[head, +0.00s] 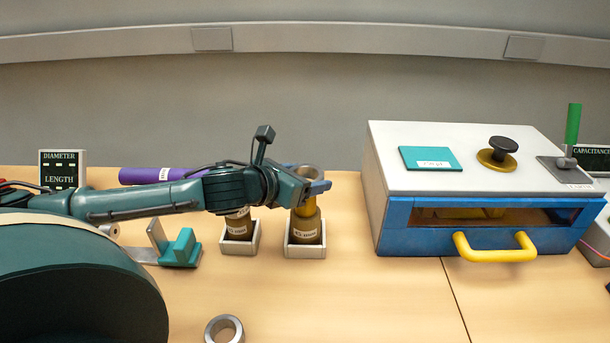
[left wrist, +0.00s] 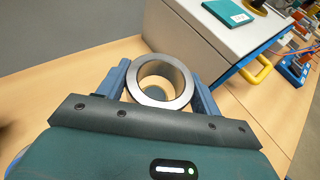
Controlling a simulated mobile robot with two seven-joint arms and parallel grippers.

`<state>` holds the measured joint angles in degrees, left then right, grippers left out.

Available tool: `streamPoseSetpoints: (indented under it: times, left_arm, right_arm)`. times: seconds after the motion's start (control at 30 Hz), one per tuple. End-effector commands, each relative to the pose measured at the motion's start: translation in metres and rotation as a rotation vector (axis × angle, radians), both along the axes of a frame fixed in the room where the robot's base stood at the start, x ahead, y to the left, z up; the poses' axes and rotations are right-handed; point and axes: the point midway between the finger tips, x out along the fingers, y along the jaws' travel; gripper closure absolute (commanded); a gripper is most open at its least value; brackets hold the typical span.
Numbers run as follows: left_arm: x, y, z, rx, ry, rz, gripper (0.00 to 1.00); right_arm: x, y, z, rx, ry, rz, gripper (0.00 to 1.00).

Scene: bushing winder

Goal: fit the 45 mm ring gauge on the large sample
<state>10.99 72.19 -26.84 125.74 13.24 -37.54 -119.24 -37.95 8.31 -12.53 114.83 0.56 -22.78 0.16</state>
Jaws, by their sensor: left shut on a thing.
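My left gripper (head: 318,187) is shut on a grey metal ring gauge (head: 308,172). The wrist view shows the ring (left wrist: 160,80) between the two blue fingers (left wrist: 158,84), its bore facing the camera. In the head view the ring is at the top of the right-hand brown and yellow sample (head: 305,228), which stands upright in a pale square holder (head: 305,250). The fingers hide part of the contact, so I cannot tell whether the ring is around the sample or just above it. My right gripper is out of view.
A second sample (head: 238,227) stands in its holder to the left. Another grey ring (head: 224,328) lies near the front. A teal stand (head: 180,248), a purple tube (head: 150,176) and a display (head: 62,170) are left; a white and blue box (head: 450,165) is right.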

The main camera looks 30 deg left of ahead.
Motion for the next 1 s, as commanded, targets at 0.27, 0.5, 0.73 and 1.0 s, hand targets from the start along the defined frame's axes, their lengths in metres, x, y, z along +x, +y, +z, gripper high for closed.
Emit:
streamPoseSetpoints:
  times: [0.27, 0.5, 0.73, 1.0]
  left_arm:
    - [0.0, 0.0, -0.001, 0.0, -0.001, 0.0, 0.62]
    - [0.0, 0.0, -0.007, -0.001, -0.001, 0.0, 0.62]
    - [0.0, 0.0, -0.014, -0.001, 0.0, 0.0, 0.62]
    - [0.0, 0.0, -0.022, -0.001, 0.0, 0.0, 0.62]
  right_arm:
    - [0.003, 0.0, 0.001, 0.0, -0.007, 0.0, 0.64]
    - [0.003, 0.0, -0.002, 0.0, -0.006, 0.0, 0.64]
    - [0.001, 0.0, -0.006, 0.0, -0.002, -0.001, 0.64]
    - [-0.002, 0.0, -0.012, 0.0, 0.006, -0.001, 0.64]
